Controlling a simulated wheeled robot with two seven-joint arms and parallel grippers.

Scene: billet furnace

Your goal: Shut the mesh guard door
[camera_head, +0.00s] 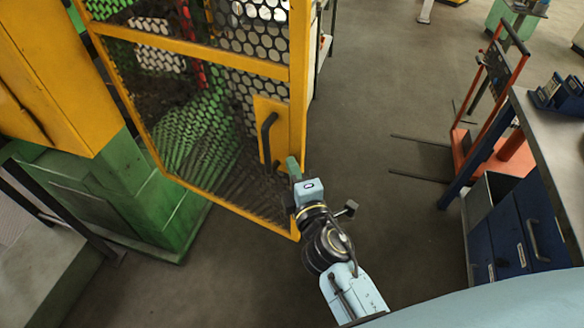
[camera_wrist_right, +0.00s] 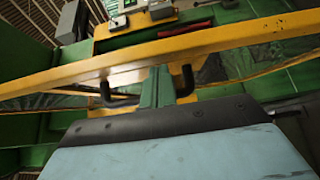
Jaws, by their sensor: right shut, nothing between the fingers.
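The mesh guard door (camera_head: 298,110) has a yellow frame with dark perforated mesh. It stands swung out from the green machine, its lower corner over open floor. A black bar handle (camera_head: 266,140) sits on a yellow plate near the door's right post. My right gripper (camera_head: 293,168) is shut and empty, its green fingers close to that post beside the handle's lower end. In the right wrist view the fingers (camera_wrist_right: 156,88) reach up to the yellow door frame (camera_wrist_right: 65,78), with the black handle (camera_wrist_right: 118,98) just beyond. I cannot tell whether they touch. My left gripper is out of view.
The green machine base (camera_head: 110,190) and a yellow cabinet (camera_head: 60,75) stand at left. A blue drawer cabinet (camera_head: 515,235) with a worktop is at right, by an orange-red lift truck (camera_head: 500,150). Grey floor (camera_head: 380,90) is clear between them.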

